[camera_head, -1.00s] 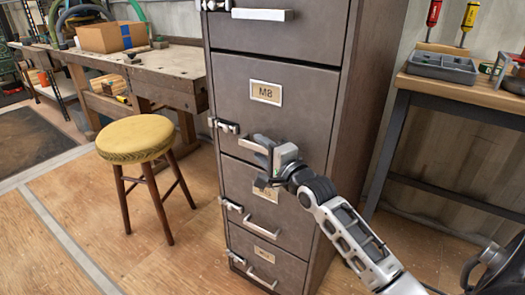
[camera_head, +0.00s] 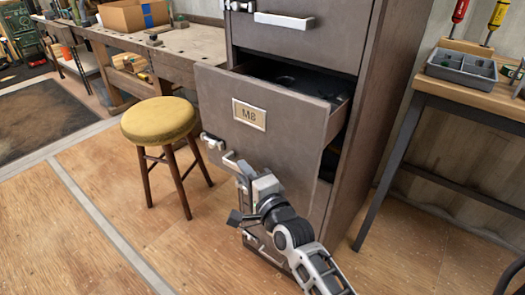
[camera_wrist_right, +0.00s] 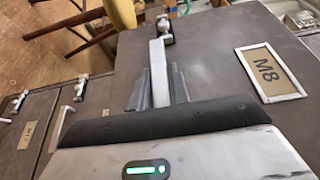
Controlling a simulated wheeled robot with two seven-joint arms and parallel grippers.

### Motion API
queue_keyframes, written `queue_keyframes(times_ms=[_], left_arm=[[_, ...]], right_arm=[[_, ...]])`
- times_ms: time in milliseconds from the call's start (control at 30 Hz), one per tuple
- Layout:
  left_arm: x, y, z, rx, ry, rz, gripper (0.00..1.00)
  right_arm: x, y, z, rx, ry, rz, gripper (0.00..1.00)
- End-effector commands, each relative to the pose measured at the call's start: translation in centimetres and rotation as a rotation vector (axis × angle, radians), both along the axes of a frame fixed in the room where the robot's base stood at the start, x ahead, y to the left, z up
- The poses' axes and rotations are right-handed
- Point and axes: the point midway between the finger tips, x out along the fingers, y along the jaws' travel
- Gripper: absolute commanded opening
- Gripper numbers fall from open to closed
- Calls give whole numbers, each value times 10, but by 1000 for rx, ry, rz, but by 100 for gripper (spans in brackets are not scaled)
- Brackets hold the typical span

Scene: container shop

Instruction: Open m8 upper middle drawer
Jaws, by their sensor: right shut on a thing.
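The M8 drawer (camera_head: 275,129) is the upper middle drawer of a grey-brown filing cabinet (camera_head: 370,120). It is pulled out, and its dark inside shows over the front's top edge. Its M8 label (camera_head: 249,115) faces me and also shows in the right wrist view (camera_wrist_right: 270,73). My right gripper (camera_head: 241,172) is at the drawer's lower edge, shut on the light bar handle (camera_wrist_right: 159,72). In the right wrist view its two grey fingers (camera_wrist_right: 159,88) stand on either side of the handle. My left gripper is not in view.
A yellow round stool (camera_head: 158,122) stands on the wooden floor left of the open drawer. A workbench (camera_head: 190,45) with a cardboard box (camera_head: 133,15) is behind it. At the right is a table with a grey parts tray (camera_head: 462,68) and screwdrivers.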

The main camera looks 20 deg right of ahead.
Motion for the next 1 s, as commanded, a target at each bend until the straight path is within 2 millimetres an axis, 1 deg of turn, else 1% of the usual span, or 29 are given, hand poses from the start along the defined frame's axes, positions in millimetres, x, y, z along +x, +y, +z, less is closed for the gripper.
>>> queue_keyframes(times_ms=[33,333,367,400,433,667,767,867,967,1000], left_arm=[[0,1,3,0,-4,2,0],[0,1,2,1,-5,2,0],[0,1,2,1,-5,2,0],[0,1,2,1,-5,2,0],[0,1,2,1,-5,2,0],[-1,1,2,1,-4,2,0],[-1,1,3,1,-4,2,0],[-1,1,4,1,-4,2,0],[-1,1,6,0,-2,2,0],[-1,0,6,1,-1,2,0]], right_arm=[[-2,2,-1,0,4,0,0],[-2,2,-1,-4,2,-2,0],[-2,1,-1,-4,2,-3,26],[-2,1,-1,-4,2,-3,38],[-2,1,-1,-4,2,-3,40],[-2,1,0,-3,0,-2,40],[-5,1,0,-3,0,-2,40],[-15,0,-1,-2,2,-2,40],[-34,-1,0,-2,4,-2,40],[-44,-2,-1,-3,5,-2,40]])
